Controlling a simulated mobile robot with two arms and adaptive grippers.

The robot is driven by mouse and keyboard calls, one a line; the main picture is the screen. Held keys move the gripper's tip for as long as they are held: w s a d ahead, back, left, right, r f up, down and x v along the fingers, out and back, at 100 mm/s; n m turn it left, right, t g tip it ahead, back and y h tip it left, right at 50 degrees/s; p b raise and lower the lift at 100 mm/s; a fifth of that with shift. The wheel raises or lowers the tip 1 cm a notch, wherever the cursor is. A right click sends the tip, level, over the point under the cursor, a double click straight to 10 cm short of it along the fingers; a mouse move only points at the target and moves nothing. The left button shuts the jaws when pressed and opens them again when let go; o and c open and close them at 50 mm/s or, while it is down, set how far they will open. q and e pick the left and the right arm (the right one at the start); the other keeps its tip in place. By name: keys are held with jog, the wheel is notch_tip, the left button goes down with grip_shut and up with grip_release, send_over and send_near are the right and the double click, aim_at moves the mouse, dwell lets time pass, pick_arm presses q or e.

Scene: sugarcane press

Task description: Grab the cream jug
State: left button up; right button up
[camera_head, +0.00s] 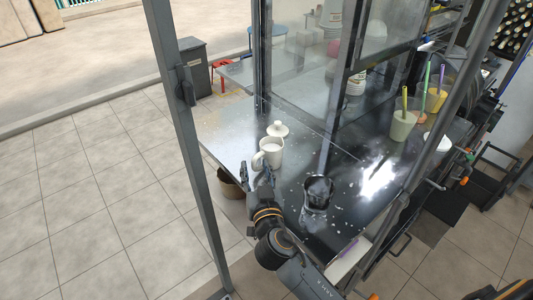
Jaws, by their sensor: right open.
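The cream jug (272,151) is a small white vessel with a handle, standing upright near the left end of the metal counter (232,135). A white lid-like piece with a knob (278,129) shows just behind it. My right gripper (257,171) is open, with its fingers pointing up at the near side of the jug. One finger is left of the jug and the other overlaps its lower front in the picture. I cannot tell whether they touch.
A dark cup (319,188) stands right of my arm. Glasses with straws, one pale green (403,124) and one yellow (435,98), stand at the right. Glass panels with metal posts (186,130) frame the counter. A brown bin (231,184) is on the floor below its edge.

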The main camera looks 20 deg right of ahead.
jog(key=shift+w, duration=0.15)
jog(key=shift+c, duration=0.2)
jog(key=c, duration=0.3)
grip_shut()
jog(key=shift+r, duration=0.1)
jog(key=shift+r, duration=0.15)
